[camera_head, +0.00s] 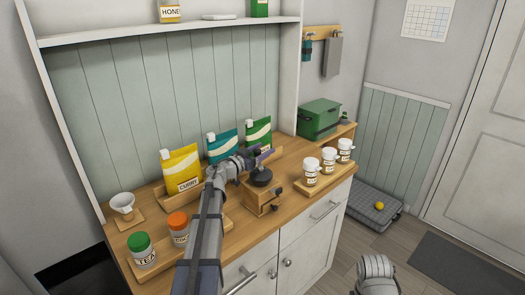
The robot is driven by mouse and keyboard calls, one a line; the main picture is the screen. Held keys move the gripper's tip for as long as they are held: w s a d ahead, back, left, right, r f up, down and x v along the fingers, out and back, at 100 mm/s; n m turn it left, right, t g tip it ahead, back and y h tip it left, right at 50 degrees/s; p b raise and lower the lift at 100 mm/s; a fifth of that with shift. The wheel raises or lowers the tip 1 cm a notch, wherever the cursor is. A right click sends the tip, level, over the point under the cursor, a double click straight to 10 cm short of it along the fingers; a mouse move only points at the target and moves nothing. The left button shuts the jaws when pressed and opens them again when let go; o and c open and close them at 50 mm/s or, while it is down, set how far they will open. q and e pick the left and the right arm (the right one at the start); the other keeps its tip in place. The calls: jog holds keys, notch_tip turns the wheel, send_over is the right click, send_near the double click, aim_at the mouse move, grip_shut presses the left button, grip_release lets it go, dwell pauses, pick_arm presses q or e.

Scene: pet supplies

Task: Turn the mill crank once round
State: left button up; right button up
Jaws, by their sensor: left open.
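The mill (258,197) is a small wooden box with a dark round top, standing near the front edge of the wooden counter. My left arm reaches up from the bottom, and its open gripper (265,158) is just behind and above the mill's top. The crank is hard to make out against the gripper, and I cannot tell whether the fingers touch it. Part of my right arm (376,273) shows at the bottom right; whether its gripper is open or shut does not show.
Yellow, teal and green pouches (181,169) stand behind the mill. Several white jars (328,160) stand on a wooden tray to its right. Jars with green and orange lids (142,250) and a white cup (123,205) are at left. A green box (319,118) stands at the back right.

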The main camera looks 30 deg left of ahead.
aim_at(255, 154)
pick_arm(q)
jog(key=v, duration=0.7)
jog(key=shift+s+a, duration=0.15)
jog(key=shift+s, duration=0.25)
